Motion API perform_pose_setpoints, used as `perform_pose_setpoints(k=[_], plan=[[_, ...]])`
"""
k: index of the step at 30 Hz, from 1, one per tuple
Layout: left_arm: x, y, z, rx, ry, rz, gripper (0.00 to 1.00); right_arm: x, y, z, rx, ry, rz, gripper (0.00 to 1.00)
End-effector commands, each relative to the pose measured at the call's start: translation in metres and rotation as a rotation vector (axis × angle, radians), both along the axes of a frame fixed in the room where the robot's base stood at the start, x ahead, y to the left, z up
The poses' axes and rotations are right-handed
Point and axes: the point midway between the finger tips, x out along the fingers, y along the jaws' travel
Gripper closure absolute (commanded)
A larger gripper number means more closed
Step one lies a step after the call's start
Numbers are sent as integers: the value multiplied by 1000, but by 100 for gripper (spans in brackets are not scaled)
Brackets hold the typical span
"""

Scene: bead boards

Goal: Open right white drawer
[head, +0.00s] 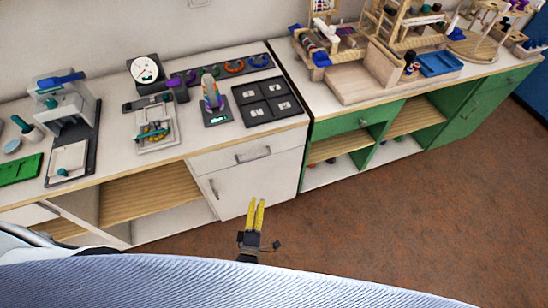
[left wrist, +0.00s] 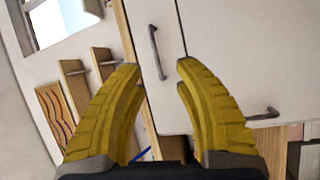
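The right white drawer (head: 230,158) is shut, at the top right of the white cabinet, with a grey bar handle (head: 253,154). In the left wrist view the drawer (left wrist: 160,20) is a turned white panel, and its handle (left wrist: 156,52) lies just beyond and between the fingertips. My left gripper (head: 257,203) has two yellow fingers. It is open and empty, in front of the cabinet and apart from the handle. The fingers also show in the left wrist view (left wrist: 160,70). My right gripper is in neither view.
Below the drawer is a white door (head: 255,185) with its own handle (head: 214,189); this handle also shows in the left wrist view (left wrist: 265,114). Open wooden shelves (head: 150,190) lie left. A green cabinet (head: 480,105) stands right. The brown floor (head: 420,220) in front is clear.

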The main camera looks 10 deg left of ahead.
Motion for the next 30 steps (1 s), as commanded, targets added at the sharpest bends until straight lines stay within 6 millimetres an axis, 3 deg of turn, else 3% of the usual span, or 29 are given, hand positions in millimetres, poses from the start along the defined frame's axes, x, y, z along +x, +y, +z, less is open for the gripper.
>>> perform_pose_setpoints(k=[4, 11, 30], plan=[[-1, 14, 11, -103, -48, 48, 68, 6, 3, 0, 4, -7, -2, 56], [10, 19, 16, -142, -64, 56, 68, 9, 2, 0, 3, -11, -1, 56], [119, 30, 35, -137, -63, 54, 68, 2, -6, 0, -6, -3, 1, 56]])
